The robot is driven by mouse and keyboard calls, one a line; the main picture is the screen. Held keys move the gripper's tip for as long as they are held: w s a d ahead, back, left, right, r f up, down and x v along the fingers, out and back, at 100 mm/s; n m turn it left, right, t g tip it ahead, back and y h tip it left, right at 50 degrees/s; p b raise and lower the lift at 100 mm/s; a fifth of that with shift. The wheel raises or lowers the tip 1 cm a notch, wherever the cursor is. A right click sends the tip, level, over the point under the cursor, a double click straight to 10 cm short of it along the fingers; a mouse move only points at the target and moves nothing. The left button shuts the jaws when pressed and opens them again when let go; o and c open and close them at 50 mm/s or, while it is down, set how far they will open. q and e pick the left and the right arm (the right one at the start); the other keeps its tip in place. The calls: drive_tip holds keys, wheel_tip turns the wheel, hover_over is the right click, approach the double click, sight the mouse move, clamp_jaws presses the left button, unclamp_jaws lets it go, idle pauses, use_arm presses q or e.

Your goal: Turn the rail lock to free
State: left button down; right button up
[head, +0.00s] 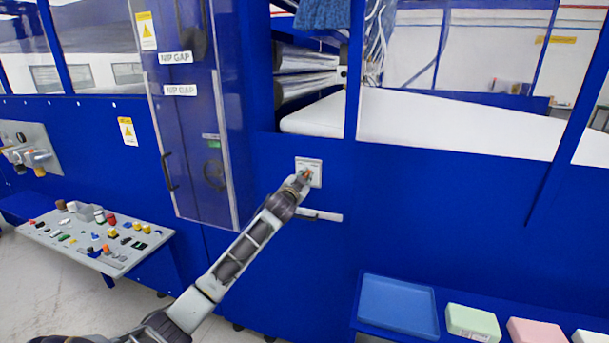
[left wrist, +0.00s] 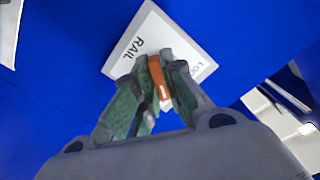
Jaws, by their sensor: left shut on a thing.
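The rail lock is a small white plate (head: 315,166) with an orange knob on the blue machine front. In the left wrist view the plate (left wrist: 140,40) shows the word "RAIL" and part of "LOCK". My left gripper (head: 304,177) reaches up to the plate from the lower left. In the left wrist view its green-padded fingers (left wrist: 162,90) are shut on the orange knob (left wrist: 158,76), one on each side. The fingers and wrist hide part of the plate, so the knob's marked position cannot be read. My right gripper is not in view.
A pale bar handle (head: 320,215) sits just below the plate. A tall blue guard door (head: 190,130) with "NIP GAP" labels stands to the left. A control desk (head: 100,240) is at lower left. A blue tray (head: 398,306) and coloured foam blocks (head: 473,322) lie at lower right.

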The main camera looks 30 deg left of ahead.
use_arm(q)
drive_tip(key=shift+m+p, duration=0.35)
drive_tip(key=shift+m, duration=0.75)
drive_tip(key=c, duration=1.5)
unclamp_jaws()
drive_tip(key=shift+s, duration=0.2)
drive_tip(key=v, duration=1.1)
drive_tip(key=shift+s+d, duration=0.2)
drive_tip(key=shift+s, duration=0.1)
